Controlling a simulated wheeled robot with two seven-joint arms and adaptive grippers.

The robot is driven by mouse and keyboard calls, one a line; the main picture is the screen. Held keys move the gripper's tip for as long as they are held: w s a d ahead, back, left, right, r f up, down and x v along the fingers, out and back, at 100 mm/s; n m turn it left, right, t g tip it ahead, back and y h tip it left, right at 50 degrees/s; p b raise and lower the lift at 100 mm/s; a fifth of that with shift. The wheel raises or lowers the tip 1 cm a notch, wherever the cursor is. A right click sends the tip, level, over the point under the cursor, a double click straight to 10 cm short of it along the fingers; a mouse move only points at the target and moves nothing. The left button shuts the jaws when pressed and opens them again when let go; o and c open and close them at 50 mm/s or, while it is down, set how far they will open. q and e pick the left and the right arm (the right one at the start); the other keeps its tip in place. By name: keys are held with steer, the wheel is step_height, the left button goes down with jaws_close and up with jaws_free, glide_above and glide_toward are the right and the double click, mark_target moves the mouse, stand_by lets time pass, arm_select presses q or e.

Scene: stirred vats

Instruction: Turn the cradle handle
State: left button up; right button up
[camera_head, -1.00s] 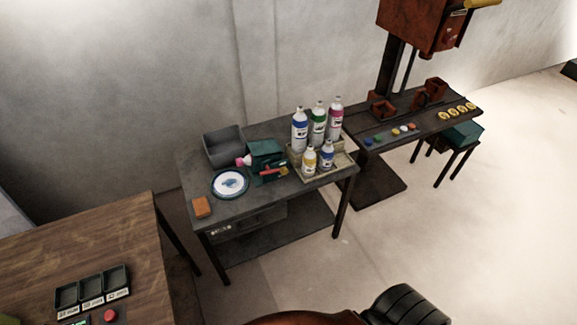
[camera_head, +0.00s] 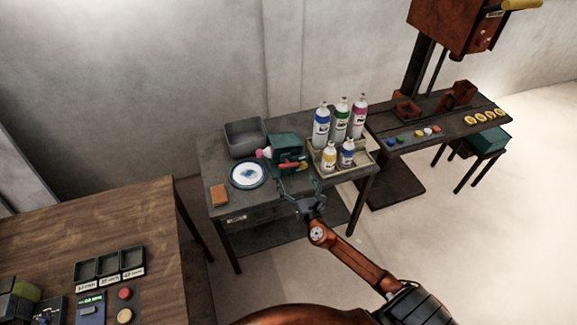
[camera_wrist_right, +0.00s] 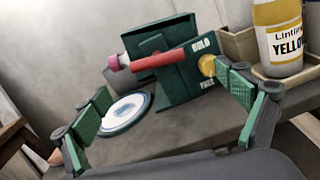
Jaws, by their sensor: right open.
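The cradle (camera_head: 284,146) is a dark green stand on the grey table. It also shows in the right wrist view (camera_wrist_right: 172,82). Its handle is a red bar (camera_wrist_right: 158,60) across its front, and a pink-capped bottle (camera_wrist_right: 116,63) pokes out at its left. My right gripper (camera_head: 298,188) is open at the table's front edge, just in front of the cradle. In the right wrist view its green-padded fingers (camera_wrist_right: 165,105) are spread wide, with the cradle beyond and between them, and nothing is held. My left gripper is not in view.
A crate (camera_head: 366,160) of several bottles stands close right of the cradle. A plate (camera_head: 262,185) and an orange block (camera_head: 219,195) lie to its left, a grey bin (camera_head: 244,151) behind. A wooden table (camera_head: 150,225) is at left, a press bench (camera_head: 465,125) at right.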

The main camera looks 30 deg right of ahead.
mark_target(289, 166)
steer(key=x, duration=0.6)
steer(key=shift+w+r+b, duration=0.2)
steer(key=shift+w+b, duration=0.2)
steer(key=shift+w, duration=0.45)
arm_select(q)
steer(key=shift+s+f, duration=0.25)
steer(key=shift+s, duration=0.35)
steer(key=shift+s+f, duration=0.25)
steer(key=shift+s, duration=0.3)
arm_select(e)
steer(key=c, duration=1.2)
